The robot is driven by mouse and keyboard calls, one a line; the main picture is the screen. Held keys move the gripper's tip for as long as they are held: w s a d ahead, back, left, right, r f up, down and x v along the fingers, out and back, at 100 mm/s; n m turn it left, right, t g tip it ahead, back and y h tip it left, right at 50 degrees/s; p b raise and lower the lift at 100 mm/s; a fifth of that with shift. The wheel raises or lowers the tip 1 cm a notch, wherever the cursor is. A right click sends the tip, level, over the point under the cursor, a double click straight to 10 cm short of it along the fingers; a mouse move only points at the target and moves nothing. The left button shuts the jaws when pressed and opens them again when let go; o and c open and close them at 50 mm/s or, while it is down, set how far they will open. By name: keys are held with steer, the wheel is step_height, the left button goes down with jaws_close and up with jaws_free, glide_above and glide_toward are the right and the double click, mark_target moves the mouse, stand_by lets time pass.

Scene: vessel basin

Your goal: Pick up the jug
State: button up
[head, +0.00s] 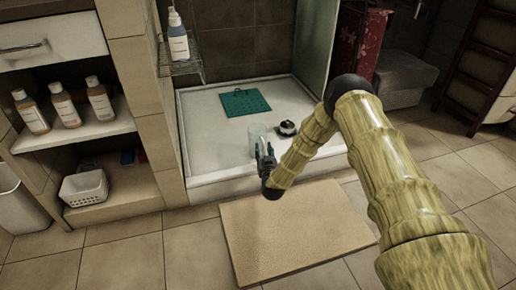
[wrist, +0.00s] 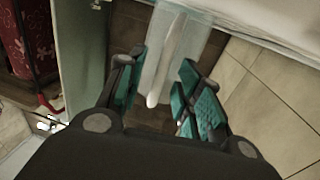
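A clear, see-through jug (head: 257,131) shows at the front part of the white shower tray in the head view. In the wrist view the jug (wrist: 184,58) is at the top middle, with a pale handle pointing down toward me. My gripper (head: 265,157) is right by the jug on its near side. In the wrist view my gripper (wrist: 162,82) has its teal-padded fingers apart, one on each side of the handle, with gaps beside it. The jug's base is partly hidden by my gripper in the head view.
The shower tray (head: 205,150) has a raised rim and holds a teal mat (head: 245,102) and a small dark-topped object (head: 288,128) right of the jug. A glass panel (head: 315,45) stands at right. A beige mat (head: 295,230) lies on the floor.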

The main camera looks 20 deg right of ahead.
steer(key=shift+w, duration=0.5)
steer(key=shift+c, duration=0.2)
jaws_close()
